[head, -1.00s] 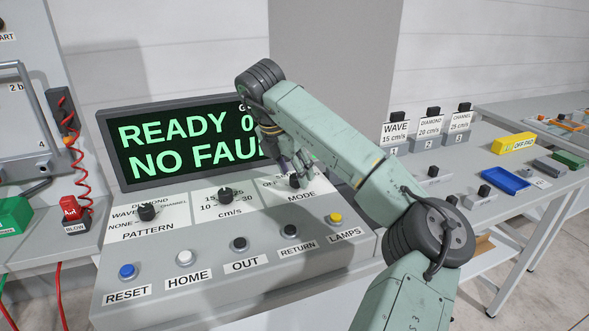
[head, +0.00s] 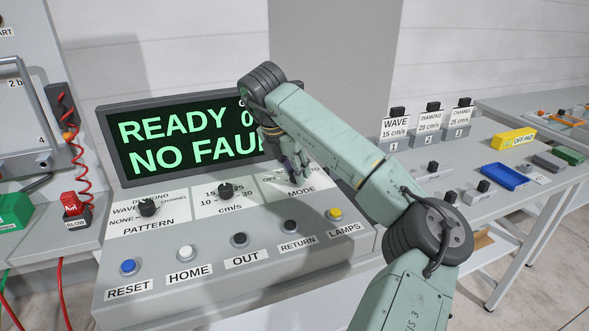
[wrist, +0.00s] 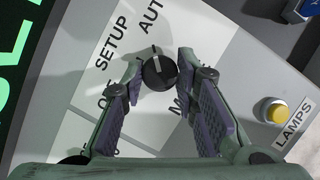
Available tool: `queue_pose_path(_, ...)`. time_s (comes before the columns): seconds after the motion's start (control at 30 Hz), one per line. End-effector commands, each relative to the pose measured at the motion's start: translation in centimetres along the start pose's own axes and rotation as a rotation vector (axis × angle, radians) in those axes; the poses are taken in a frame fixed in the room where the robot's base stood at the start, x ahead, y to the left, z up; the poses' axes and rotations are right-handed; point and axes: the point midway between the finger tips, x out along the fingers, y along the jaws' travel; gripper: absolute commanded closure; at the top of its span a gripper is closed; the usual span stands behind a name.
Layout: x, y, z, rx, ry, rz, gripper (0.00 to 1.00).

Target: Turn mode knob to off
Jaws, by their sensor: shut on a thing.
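The mode knob (wrist: 159,72) is a round black knob on the white MODE plate of the console. In the wrist view it sits between my two fingertips, and its white pointer line points up toward the AUTO label (wrist: 151,17). The SETUP label (wrist: 112,42) is to its left, and the OFF label (wrist: 106,96) is lower left, partly covered by a finger. My gripper (wrist: 160,70) is shut on the knob from above. In the head view my gripper (head: 299,176) hides most of the knob, above the MODE label (head: 301,191).
The pattern knob (head: 147,208) and speed knob (head: 226,191) stand to the left. The display (head: 180,135) reading READY, NO FAULT stands close behind, partly hidden by my arm.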

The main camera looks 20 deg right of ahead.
Motion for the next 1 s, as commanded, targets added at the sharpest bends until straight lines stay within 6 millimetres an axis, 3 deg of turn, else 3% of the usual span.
queue_pose_path(0.17,-0.01,-0.01,0.01,0.0,0.0,0.0,1.0)
queue_pose_path(0.53,0.21,-0.12,-0.02,-0.06,-0.002,0.026,1.0)
queue_pose_path(1.0,0.29,-0.39,0.06,-0.413,-0.004,0.172,1.0)
